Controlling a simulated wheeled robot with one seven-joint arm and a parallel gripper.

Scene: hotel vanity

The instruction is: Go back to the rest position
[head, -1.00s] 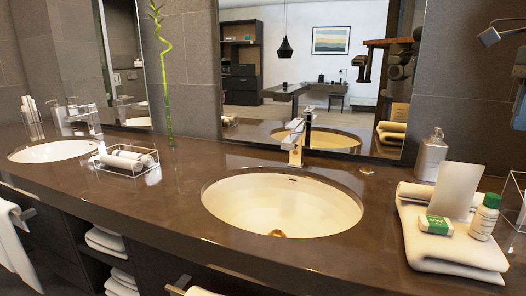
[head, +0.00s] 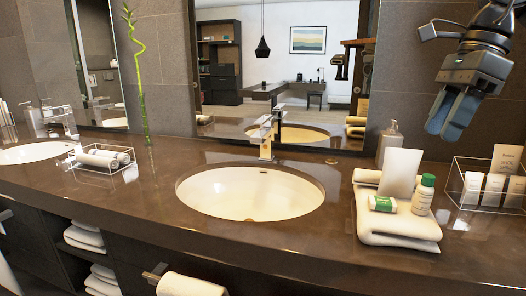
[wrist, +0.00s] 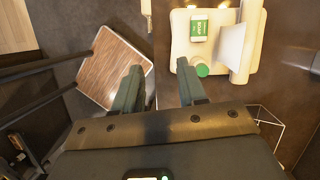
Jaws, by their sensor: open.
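My gripper (head: 451,114) hangs in the air at the upper right of the head view, above the clear box of toiletries. It is open and holds nothing. In the wrist view its two fingers (wrist: 160,90) stand apart, pointing toward the counter edge, with the folded towel beyond them to the right. The folded towel (head: 395,234) lies on the counter right of the sink. On it are a green-and-white soap box (head: 383,204), a small white bottle with a green cap (head: 423,195) and an upright blank white card (head: 400,173).
The clear box (head: 484,188) stands at the counter's right end, with a soap dispenser (head: 389,145) behind the towel. The sink (head: 250,192) and tap (head: 265,138) are in the middle. A clear tray of rolled towels (head: 101,160) is left. A wooden-topped piece (wrist: 115,68) sits below the counter.

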